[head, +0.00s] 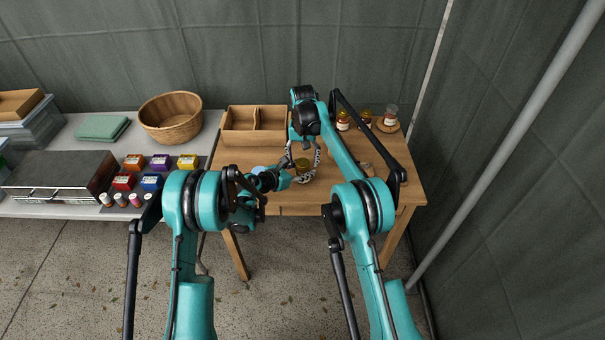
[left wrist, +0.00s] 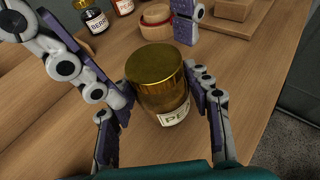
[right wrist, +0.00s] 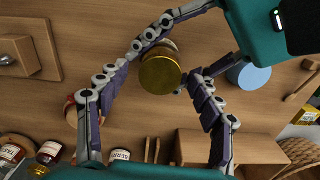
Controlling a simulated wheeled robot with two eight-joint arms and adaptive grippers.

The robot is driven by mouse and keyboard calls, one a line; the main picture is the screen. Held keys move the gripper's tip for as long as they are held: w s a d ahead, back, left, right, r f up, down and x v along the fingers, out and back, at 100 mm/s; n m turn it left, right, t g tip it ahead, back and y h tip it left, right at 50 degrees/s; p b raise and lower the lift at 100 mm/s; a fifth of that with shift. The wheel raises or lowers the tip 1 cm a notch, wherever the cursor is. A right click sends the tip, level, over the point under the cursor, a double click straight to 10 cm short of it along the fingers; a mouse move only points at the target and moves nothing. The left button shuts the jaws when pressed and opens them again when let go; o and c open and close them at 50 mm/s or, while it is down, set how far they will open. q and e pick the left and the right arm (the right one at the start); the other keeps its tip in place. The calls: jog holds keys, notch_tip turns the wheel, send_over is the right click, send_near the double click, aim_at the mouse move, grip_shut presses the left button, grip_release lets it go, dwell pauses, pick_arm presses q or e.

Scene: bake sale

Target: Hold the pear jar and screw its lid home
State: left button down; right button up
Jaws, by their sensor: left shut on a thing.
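The pear jar (head: 302,168) stands on the wooden table (head: 400,180) near its front edge. In the left wrist view the jar (left wrist: 172,113) shows part of its label, and a gold lid (left wrist: 154,62) sits on top. I cannot tell how far the lid is screwed down. My left gripper (left wrist: 165,95) is shut on the jar's body, one finger on each side. My right gripper (right wrist: 160,78) is over the jar with its fingers spread on either side of the lid (right wrist: 160,74). I see gaps between these fingers and the lid.
A divided wooden box (head: 237,137) stands at the table's back left. Several jars, one on a round board (head: 389,128), stand at the back right. A blue round thing (right wrist: 248,75) lies near the jar. A round wooden thing (left wrist: 157,20) is also close by.

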notch_tip(320, 180, up, 8)
jog(key=shift+f, duration=0.25)
dwell(0.4)
pick_arm(q)
jog(key=c, duration=0.6)
grip_release()
jog(key=shift+a, duration=0.1)
jog(key=v, duration=1.1)
jog(key=shift+s+a+r, duration=0.2)
jog(key=shift+s, duration=0.15)
